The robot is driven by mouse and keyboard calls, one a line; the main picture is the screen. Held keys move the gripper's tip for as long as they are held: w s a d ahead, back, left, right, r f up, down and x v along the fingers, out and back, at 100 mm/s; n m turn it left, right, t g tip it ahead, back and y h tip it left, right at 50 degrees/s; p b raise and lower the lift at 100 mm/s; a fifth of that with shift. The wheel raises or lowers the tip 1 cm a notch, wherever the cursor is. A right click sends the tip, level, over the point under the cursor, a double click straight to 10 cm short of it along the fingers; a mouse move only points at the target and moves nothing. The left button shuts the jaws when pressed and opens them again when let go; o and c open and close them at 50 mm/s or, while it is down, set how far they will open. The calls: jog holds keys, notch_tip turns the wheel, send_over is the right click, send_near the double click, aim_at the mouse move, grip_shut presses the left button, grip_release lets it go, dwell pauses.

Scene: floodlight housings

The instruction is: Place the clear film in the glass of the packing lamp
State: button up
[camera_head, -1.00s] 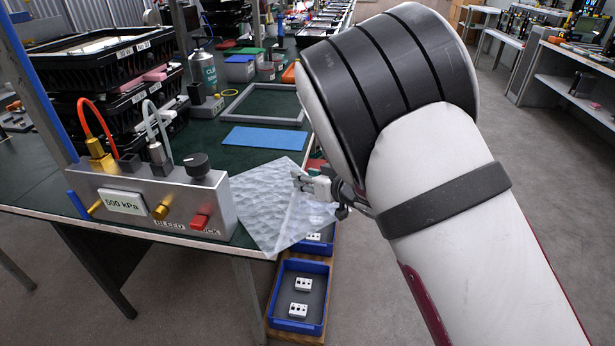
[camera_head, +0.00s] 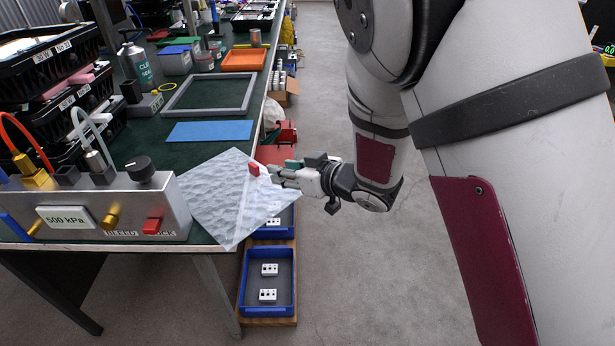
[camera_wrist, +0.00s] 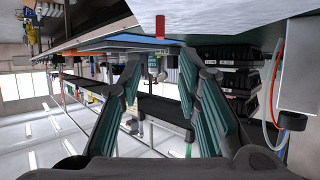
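The clear film (camera_head: 222,195) is a crinkled translucent sheet with a red tab (camera_head: 254,170). It lies at the green table's near right corner and juts past the edge. My gripper (camera_head: 268,172) is level with the film's right side, its fingertips close to the red tab. In the wrist view my gripper (camera_wrist: 160,62) is open, teal-padded fingers apart with nothing between them. The red tab (camera_wrist: 160,27) shows beyond the fingertips, under the pale film (camera_wrist: 215,14). Black lamp housings (camera_head: 52,85) are stacked at the left; I cannot tell which is the packing lamp.
A grey 500 kPa pressure box (camera_head: 100,208) with knobs and hoses stands left of the film. Behind the film are a blue mat (camera_head: 210,131) and a grey frame (camera_head: 172,104). Blue bins (camera_head: 268,308) sit below the table edge. Floor to the right is clear.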

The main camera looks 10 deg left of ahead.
jog(key=w+d+r+m+t+h, duration=0.1)
jog(key=d+r+m+h, duration=0.3)
jog(key=d, duration=0.6)
jog(key=w+d+r+m+t+h, duration=0.2)
jog(key=d+r+h, duration=0.25)
jog(key=d, duration=0.65)
jog(key=s+d+r+m+g+h, duration=0.1)
jog(key=s+d+g, duration=0.1)
jog(key=s+d, duration=0.3)
jog(key=s+d+r+m+g+h, duration=0.1)
jog(key=s+d, duration=0.4)
jog(key=s, duration=0.8)
jog(key=s+d+r+m+g+h, duration=0.1)
jog(key=s+d+r+m+g, duration=0.2)
jog(key=s, duration=0.6)
jog(key=shift+s+d, duration=0.25)
jog(key=shift+d, duration=1)
jog(key=shift+o, duration=0.5)
jog(key=s+m+g, duration=0.1)
jog(key=s+g, duration=0.1)
jog(key=s, duration=0.8)
jog(key=shift+s+a+g, duration=0.2)
jog(key=shift+a+g, duration=0.1)
jog(key=shift+a, duration=0.1)
jog(key=shift+s+a, duration=0.1)
jog(key=shift+s, duration=0.05)
